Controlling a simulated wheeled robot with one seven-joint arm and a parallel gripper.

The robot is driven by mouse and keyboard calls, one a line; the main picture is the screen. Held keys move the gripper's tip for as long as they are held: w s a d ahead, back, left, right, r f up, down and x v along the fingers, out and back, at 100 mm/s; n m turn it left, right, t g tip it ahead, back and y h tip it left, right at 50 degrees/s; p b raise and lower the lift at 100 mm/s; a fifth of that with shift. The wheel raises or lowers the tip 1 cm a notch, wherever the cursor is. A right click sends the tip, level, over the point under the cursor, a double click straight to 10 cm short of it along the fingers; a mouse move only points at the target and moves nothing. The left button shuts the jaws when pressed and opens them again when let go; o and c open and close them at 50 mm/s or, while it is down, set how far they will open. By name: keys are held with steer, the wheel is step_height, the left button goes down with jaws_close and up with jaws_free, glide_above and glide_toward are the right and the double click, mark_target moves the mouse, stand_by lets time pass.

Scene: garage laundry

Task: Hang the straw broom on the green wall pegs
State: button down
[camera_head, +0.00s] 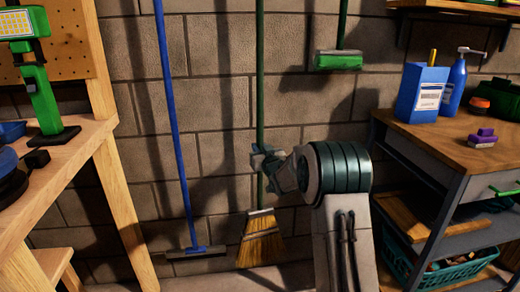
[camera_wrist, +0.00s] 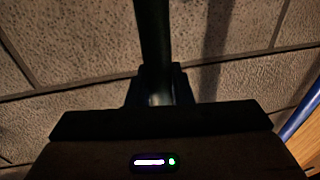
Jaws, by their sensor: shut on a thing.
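The straw broom (camera_head: 262,240) has a green handle and yellow-brown bristles, and it is upright in front of the block wall in the head view. My gripper (camera_head: 262,165) is shut around the green handle a little above the bristles. In the wrist view the dark handle (camera_wrist: 153,45) runs up from between the fingers of my gripper (camera_wrist: 158,90). The top of the handle is beyond the upper edge of the head view. The green wall pegs are not visible in either view.
A blue-handled squeegee (camera_head: 182,150) stands left of the broom, and a green brush head (camera_head: 338,60) hangs at upper right. A wooden bench (camera_head: 95,140) is at left. A workbench (camera_head: 430,128) with a blue box (camera_head: 420,95) and a teal basket (camera_head: 425,270) is at right.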

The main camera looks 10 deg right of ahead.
steer(key=c, duration=1.2)
jaws_free()
steer(key=s+d+p, duration=0.2)
steer(key=s, duration=1.2)
steer(key=s+r+m+g+h+p, duration=0.1)
steer(key=s+r+g+h+p, duration=0.35)
steer(key=s+r+p, duration=0.75)
steer(key=s+r+g+p, duration=0.3)
steer(key=s+r+p, duration=0.1)
steer(key=s, duration=0.4)
steer(key=s+a+r+g+y+p, duration=0.1)
steer(key=s+r+g+p, duration=0.3)
steer(key=s+p, duration=0.3)
steer(key=s+a+r+m+g+p, duration=0.1)
steer(key=s+r+g+p, duration=0.3)
steer(key=s, duration=0.5)
steer(key=p+v, duration=0.1)
steer(key=v, duration=0.1)
steer(key=shift+r+p, duration=0.3)
steer(key=shift+p, duration=0.1)
